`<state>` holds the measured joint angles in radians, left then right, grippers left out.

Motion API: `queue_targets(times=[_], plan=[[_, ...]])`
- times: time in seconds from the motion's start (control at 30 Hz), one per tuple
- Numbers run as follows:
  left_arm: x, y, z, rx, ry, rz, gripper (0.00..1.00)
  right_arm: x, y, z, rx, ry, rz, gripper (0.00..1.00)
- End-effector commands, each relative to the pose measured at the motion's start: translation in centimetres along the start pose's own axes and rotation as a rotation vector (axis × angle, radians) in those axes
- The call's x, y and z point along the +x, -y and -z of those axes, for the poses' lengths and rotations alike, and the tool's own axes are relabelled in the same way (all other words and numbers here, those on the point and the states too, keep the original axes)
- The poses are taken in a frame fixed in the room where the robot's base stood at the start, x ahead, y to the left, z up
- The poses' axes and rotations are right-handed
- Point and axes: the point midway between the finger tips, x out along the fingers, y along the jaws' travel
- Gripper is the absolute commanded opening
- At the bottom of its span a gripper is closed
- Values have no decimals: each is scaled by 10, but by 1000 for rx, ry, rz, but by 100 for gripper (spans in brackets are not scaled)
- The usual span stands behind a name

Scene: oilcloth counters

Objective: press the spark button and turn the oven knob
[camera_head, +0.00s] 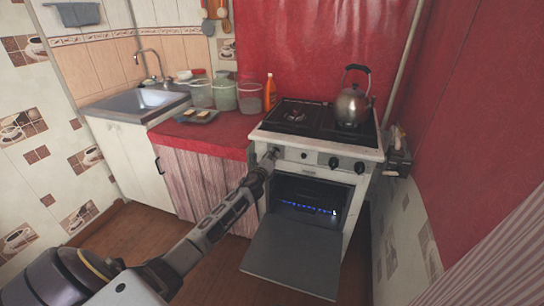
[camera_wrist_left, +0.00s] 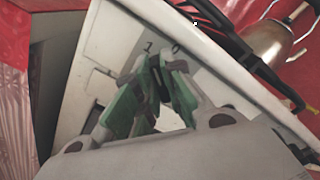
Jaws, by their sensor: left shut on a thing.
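The white stove (camera_head: 322,172) stands against the red wall. Its oven door (camera_head: 293,256) hangs open, and a row of blue flames (camera_head: 308,207) burns inside. My left gripper (camera_head: 271,154) reaches the left end of the front panel. In the left wrist view the green-padded fingers (camera_wrist_left: 163,82) are shut on a dark knob (camera_wrist_left: 156,86), mostly hidden between them, beside the marks "1" and "0". Two dark knobs (camera_head: 347,164) sit farther right on the panel. I cannot clearly make out the spark button. My right gripper is not in view.
A kettle (camera_head: 352,106) stands on the right of the hob (camera_head: 295,117). Left of the stove, a red counter (camera_head: 212,134) holds jars (camera_head: 249,98), an orange bottle (camera_head: 270,91) and a small tray (camera_head: 197,117). The open door juts out below my arm.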

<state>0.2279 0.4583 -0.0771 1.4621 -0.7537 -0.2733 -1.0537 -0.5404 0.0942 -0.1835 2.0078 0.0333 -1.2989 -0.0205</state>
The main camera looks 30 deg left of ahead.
Motion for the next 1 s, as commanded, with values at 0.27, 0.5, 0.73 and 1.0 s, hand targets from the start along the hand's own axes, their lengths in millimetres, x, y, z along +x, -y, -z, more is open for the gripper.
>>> queue_targets(times=[0.27, 0.5, 0.73, 1.0], plan=[[0, -1, -1, -133, 1, -1, 0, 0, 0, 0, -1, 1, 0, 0], [0, -1, -1, -167, 1, -1, 0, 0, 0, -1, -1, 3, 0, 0], [0, -1, -1, -167, 1, -1, 0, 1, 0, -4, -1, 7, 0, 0], [0, -1, 0, -167, 1, -1, 32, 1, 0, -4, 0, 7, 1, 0]])
